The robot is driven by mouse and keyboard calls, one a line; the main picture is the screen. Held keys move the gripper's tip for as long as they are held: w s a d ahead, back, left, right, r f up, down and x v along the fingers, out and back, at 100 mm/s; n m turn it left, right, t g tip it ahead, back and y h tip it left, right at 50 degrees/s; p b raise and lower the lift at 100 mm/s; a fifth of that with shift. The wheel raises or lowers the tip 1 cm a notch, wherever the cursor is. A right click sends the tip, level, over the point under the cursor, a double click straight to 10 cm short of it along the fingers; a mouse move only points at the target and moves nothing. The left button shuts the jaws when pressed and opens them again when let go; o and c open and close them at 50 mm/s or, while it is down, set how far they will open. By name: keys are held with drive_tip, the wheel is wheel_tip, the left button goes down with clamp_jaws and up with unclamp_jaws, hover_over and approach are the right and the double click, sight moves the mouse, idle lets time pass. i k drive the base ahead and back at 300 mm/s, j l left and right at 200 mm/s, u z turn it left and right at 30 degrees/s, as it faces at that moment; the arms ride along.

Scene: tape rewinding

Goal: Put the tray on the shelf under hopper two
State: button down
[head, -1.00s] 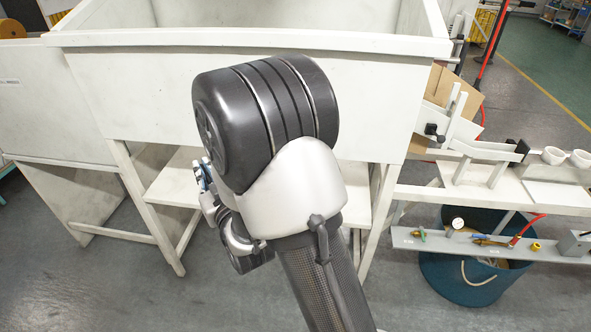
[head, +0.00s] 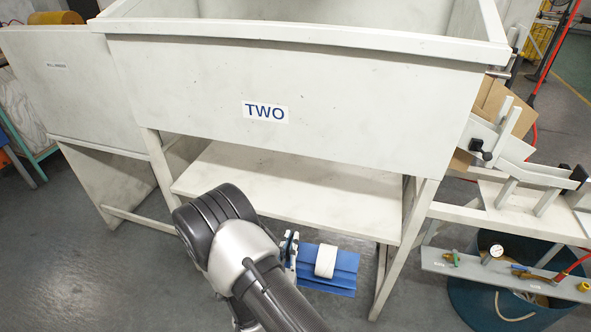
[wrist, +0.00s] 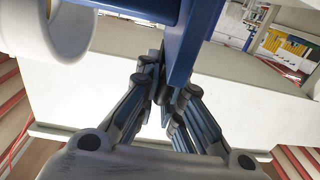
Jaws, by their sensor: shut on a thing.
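Hopper two (head: 350,125) is a big off-white bin with a blue TWO label. Its pale shelf (head: 290,185) lies below and looks bare where it shows. The blue tray (head: 345,287) shows below the shelf's front edge in the head view, with a white roll (head: 325,262) on it. My gripper (head: 290,250) is at the tray's left end. In the wrist view my gripper (wrist: 163,88) is shut on a blue wall of the tray (wrist: 195,45), and the white roll (wrist: 62,35) shows at upper left. My arm hides the shelf's front left part.
Frame legs (head: 405,235) stand at both sides of the shelf. A white panelled unit (head: 70,85) is on the left. On the right are a white bench (head: 510,210), a rail with valves and a gauge (head: 500,265), and a dark blue tub (head: 470,305).

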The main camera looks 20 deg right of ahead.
sight(344, 209)
drive_tip(key=i+l, duration=1.05)
